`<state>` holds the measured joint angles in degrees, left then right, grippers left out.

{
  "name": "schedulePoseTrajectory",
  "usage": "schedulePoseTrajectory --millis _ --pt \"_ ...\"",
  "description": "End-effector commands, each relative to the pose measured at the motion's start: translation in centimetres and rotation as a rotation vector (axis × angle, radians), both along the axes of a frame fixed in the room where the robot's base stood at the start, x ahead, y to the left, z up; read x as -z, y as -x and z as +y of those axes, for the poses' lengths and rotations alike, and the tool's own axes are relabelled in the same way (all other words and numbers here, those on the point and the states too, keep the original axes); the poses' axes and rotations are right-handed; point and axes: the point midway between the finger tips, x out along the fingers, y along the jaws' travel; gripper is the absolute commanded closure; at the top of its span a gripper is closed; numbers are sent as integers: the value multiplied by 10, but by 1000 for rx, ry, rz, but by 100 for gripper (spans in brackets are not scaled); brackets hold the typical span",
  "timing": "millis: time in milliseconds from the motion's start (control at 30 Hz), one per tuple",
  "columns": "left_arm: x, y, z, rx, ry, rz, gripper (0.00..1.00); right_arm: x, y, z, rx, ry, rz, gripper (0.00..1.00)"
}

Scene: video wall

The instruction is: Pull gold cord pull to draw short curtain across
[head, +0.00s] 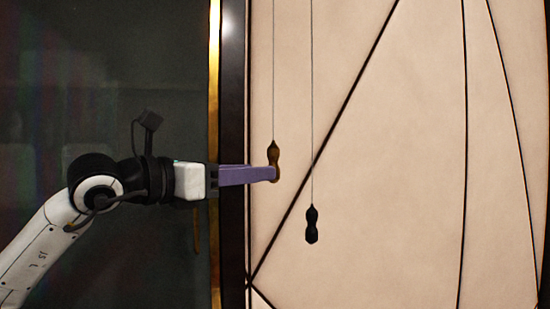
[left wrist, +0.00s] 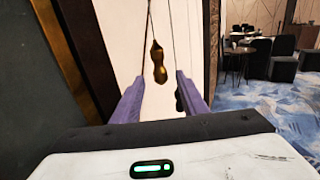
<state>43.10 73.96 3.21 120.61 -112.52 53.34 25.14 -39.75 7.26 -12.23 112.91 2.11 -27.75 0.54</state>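The gold cord pull (head: 273,150) hangs on a thin cord before a pale panel. My left gripper (head: 271,173) reaches in from the left, its purple finger covering part of the pull's lower half. In the left wrist view the gold pull (left wrist: 159,62) hangs between the two spread fingers (left wrist: 158,92), with gaps on both sides. The gripper is open. A black cord pull (head: 311,224) hangs lower, to the right; it shows partly behind the right finger in the left wrist view (left wrist: 179,99). I cannot make out the short curtain. My right gripper is not in view.
A dark frame post with a gold edge (head: 214,120) stands left of the pulls, beside a dark glossy panel (head: 100,80). The pale panel (head: 400,160) has dark lines. Dark chairs (left wrist: 284,58) stand on blue carpet far off.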

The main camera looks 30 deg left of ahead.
Motion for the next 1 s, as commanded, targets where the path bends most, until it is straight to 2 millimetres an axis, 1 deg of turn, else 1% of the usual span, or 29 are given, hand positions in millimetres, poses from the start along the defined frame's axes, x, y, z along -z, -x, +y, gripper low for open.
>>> schedulePoseTrajectory --millis 33,200,300,433,700,767,800,933,967,1000 --pt "-7 -9 -4 5 2 1 60 -11 2 -2 4 0 5 69" --pt "-4 -37 -10 4 3 1 60 -18 3 -8 18 2 4 69" --pt "-3 -47 -12 3 4 1 60 -19 2 -13 24 6 5 69" --pt "-1 -54 -14 3 1 0 60 -18 1 -15 26 11 6 69" --pt "1 -56 -14 2 0 0 60 -18 0 -15 24 10 4 69" --pt "1 -56 -14 2 0 0 69 -18 0 -15 23 10 4 69" --pt "1 -56 -14 2 0 1 76 -18 0 -14 23 10 3 69" --pt "1 -56 -14 2 0 1 98 -19 -1 -14 22 10 2 69" --pt "1 -56 -14 2 0 1 100 -19 -1 -13 21 9 2 69" --pt "1 -56 -14 2 0 1 100 -19 -1 -13 21 9 1 69"
